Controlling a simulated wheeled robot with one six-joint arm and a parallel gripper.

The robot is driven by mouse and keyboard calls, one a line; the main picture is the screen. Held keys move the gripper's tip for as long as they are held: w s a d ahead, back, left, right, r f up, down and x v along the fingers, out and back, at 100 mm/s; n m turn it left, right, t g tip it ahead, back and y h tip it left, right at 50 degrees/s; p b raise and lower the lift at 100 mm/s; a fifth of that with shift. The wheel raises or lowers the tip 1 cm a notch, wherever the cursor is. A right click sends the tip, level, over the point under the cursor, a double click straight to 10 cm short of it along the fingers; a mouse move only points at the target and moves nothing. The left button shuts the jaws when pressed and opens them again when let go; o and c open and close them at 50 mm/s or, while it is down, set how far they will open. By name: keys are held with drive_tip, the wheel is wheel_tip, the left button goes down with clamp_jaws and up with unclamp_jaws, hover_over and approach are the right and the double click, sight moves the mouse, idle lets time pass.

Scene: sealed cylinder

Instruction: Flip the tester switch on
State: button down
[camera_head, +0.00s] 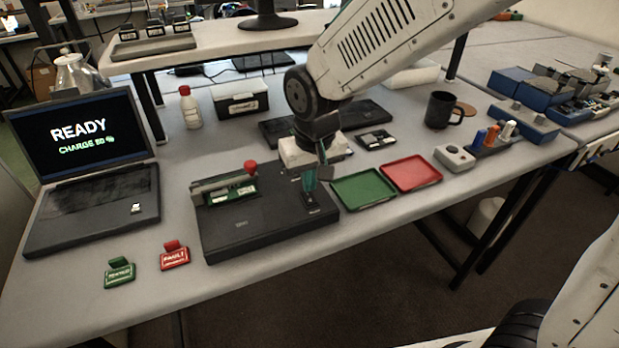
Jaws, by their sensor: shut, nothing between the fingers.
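The tester (255,228) is a flat black box on the grey table, in the middle of the head view. A fixture with a green circuit board (230,197) and a red knob (250,167) sits on its left part. My gripper (309,196) is shut and empty, pointing down over the right end of the tester. A small dark raised part (318,211), perhaps the switch, lies right at the fingertips; its position and any contact cannot be told. The laptop (80,160) on the left shows "READY" and "CHARGE 80 %", the number being slightly blurred.
A green tray (363,190) and a red tray (410,174) lie right of the tester. A green tag (119,272) and a red tag (174,257) stand at the front left.

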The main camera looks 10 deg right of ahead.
idle(0.3)
drive_tip(key=shift+w+f+g, duration=0.15)
drive_tip(key=shift+f+g, duration=0.15)
drive_tip(key=shift+g, duration=0.1)
drive_tip(key=shift+r, duration=0.1)
drive_tip(key=shift+s+d+r, duration=0.2)
drive_tip(key=shift+s, duration=0.6)
wheel_tip(320, 180, up, 14)
drive_tip(key=w, duration=0.2)
drive_tip(key=shift+a, duration=0.3)
drive_tip(key=shift+f, duration=0.1)
